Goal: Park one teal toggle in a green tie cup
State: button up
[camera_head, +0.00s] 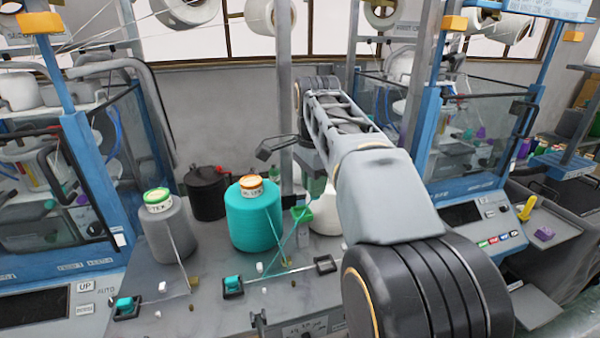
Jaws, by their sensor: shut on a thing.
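Teal strands run between the table and the gripper. A bright green piece (301,214) shows at the gripper, perhaps a green tie cup; I cannot tell whether they touch. One teal toggle (232,283) sits in a dark holder at the front middle. Another teal toggle (124,304) sits in a dark holder at the left.
A teal cone (254,217) stands left of the gripper, with a grey cone (170,235) and a black canister (206,193) further left. A third dark holder (326,264) looks empty. Blue-framed machines stand on both sides, and a grey post (287,95) rises behind.

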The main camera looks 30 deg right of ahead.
jog(key=shift+w+a+n, duration=0.25)
jog(key=shift+w+a, duration=0.15)
jog(key=shift+a, duration=0.25)
jog(key=shift+w+a+n, duration=0.25)
jog(key=shift+w+a, duration=0.1)
jog(key=shift+a, duration=0.25)
jog(key=shift+f, duration=0.25)
jog(key=shift+f, duration=0.1)
jog(key=shift+f+b, duration=0.95)
jog(key=shift+b, duration=0.15)
jog(key=shift+f+b, duration=0.8)
jog(key=shift+f, duration=0.3)
jog(key=o, duration=0.8)
